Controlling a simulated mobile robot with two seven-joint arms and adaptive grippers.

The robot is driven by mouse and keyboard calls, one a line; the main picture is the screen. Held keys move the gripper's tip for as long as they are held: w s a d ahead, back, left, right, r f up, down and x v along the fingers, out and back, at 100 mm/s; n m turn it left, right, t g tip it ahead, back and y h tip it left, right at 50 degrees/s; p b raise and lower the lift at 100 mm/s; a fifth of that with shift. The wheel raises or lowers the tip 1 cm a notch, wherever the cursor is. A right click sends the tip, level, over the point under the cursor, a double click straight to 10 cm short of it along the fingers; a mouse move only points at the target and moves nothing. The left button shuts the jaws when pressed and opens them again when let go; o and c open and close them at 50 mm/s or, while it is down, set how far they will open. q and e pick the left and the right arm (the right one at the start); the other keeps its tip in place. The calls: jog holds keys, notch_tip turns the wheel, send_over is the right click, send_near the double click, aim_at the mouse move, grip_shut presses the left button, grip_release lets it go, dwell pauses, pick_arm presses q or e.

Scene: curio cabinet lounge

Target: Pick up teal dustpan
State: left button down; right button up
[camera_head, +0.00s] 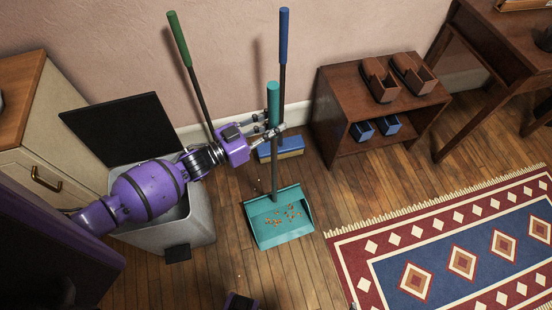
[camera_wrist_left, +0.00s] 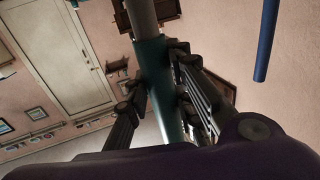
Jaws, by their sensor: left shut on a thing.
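The teal dustpan (camera_head: 279,217) has a long dark pole with a teal grip (camera_head: 273,104) at its top. Its pan holds small brown crumbs and is on or just above the wooden floor; I cannot tell which. My left gripper (camera_head: 274,122) is shut around the lower part of the teal grip. In the left wrist view the teal grip (camera_wrist_left: 153,75) stands between the fingers of the left gripper (camera_wrist_left: 160,95). My right gripper is not clearly in view.
A grey bin (camera_head: 200,220) with its black lid up stands under my left arm. A green-handled tool (camera_head: 180,40) and a blue-handled broom (camera_head: 284,35) lean on the wall. A wooden shelf (camera_head: 335,95) with shoes stands right of them. A patterned rug (camera_head: 450,250) covers the right floor.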

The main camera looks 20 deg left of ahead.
aim_at(269, 120)
pick_arm(q)
jog(key=shift+r, duration=0.25)
jog(key=shift+r+p, duration=0.3)
jog(key=shift+r, duration=1.05)
jog(key=s+d+r+p, duration=0.1)
jog(key=s+d+r, duration=0.3)
jog(key=s+r, duration=0.6)
jog(key=s, duration=0.3)
jog(key=shift+s+p, duration=0.2)
jog(key=shift+p, duration=0.1)
jog(key=c, duration=2)
grip_release()
jog(key=shift+c, duration=0.2)
grip_shut()
